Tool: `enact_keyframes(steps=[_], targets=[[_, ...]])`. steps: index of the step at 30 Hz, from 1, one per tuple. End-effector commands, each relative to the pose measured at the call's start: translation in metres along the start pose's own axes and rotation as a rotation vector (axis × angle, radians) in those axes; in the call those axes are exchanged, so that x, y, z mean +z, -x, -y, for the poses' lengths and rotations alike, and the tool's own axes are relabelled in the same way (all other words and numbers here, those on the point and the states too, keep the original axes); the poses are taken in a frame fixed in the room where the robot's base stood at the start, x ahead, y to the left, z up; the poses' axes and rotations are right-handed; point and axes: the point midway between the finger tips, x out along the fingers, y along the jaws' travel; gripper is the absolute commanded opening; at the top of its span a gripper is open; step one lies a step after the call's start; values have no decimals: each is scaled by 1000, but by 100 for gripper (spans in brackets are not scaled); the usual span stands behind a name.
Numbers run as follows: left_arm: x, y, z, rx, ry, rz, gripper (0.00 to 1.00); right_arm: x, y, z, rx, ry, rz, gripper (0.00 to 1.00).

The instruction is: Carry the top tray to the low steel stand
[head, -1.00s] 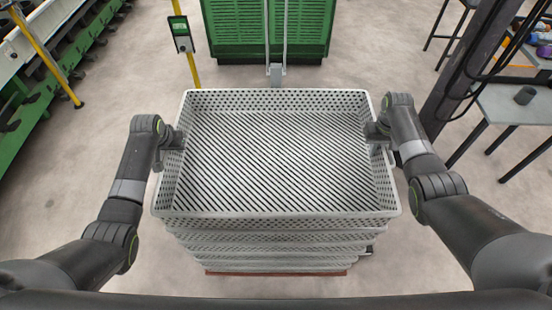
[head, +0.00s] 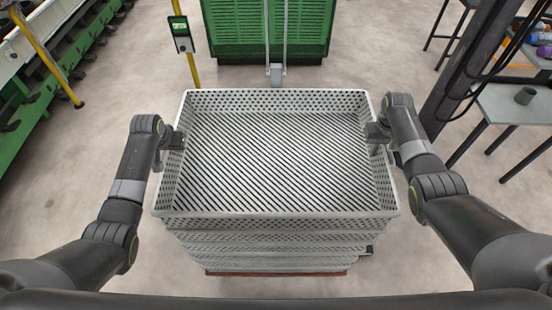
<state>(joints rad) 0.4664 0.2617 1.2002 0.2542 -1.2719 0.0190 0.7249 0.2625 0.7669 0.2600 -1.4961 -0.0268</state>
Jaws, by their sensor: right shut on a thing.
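The top tray (head: 280,160) is a light grey, perforated, empty basket with a slatted floor. It sits level over a stack of similar trays (head: 270,250) in the middle of the head view; whether there is a gap under it I cannot tell. My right gripper (head: 377,133) is shut on the tray's right side wall near the rim. My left gripper (head: 174,140) is at the left side wall, opposite; its fingers are partly hidden, so its hold is unclear. I cannot pick out a low steel stand with certainty.
The stack rests on a reddish-brown base (head: 275,273). A green machine (head: 235,30) stands behind it. A yellow post (head: 190,65) carries a small display.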

Motion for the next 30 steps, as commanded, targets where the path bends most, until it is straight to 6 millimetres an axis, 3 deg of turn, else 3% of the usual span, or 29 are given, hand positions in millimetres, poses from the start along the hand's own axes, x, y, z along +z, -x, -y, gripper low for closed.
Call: enact_keyframes(steps=[17, 30], targets=[[0, 0, 0, 0, 0, 1, 0, 0, 0, 0, 0, 0, 1, 0], [-7, 13, 0, 0, -1, -5, 0, -1, 14, 0, 0, 0, -3, 0]])
